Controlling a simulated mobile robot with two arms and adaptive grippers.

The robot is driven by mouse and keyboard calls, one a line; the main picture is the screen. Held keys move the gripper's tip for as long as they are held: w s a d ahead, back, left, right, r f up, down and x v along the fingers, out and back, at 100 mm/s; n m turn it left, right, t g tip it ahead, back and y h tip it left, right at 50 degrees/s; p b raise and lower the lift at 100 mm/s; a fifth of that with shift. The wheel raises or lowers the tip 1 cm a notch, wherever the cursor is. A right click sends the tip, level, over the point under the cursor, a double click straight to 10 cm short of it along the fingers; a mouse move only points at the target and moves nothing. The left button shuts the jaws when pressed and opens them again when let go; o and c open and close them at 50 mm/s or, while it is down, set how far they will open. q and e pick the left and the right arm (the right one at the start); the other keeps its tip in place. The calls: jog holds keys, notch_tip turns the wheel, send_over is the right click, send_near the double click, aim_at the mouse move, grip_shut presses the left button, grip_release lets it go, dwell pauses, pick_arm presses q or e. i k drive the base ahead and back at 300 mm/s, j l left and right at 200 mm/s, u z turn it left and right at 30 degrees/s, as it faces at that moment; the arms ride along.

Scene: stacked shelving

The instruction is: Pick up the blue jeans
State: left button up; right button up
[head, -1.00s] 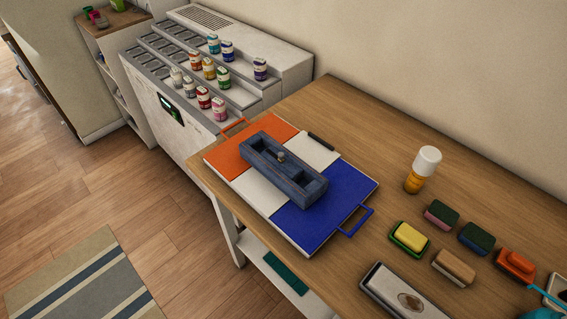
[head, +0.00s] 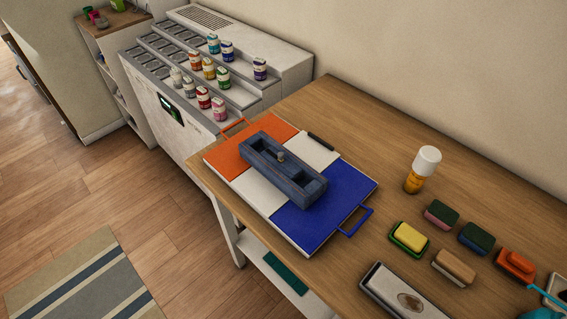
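I see no blue jeans in the head view. Neither looks like clothing. Neither of my grippers shows in the head view.
A wooden table (head: 385,130) holds the orange, white and blue board, a white-capped bottle (head: 422,170), several sponges and brushes (head: 409,238), and a white box (head: 405,295). A stepped rack (head: 215,60) with small paint jars stands behind left. A striped rug (head: 85,280) lies on open floor.

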aim_at(304, 185)
jog(key=i+j, duration=0.15)
jog(key=j, duration=0.2)
jog(key=i+j, duration=0.15)
jog(key=j, duration=0.2)
jog(key=i+j, duration=0.15)
jog(key=j, duration=0.2)
jog(key=i+j+z, duration=0.1)
jog(key=j+z, duration=0.3)
jog(key=i+j+z, duration=0.1)
jog(key=z, duration=0.25)
jog(key=j+z, duration=0.4)
jog(key=z, duration=0.35)
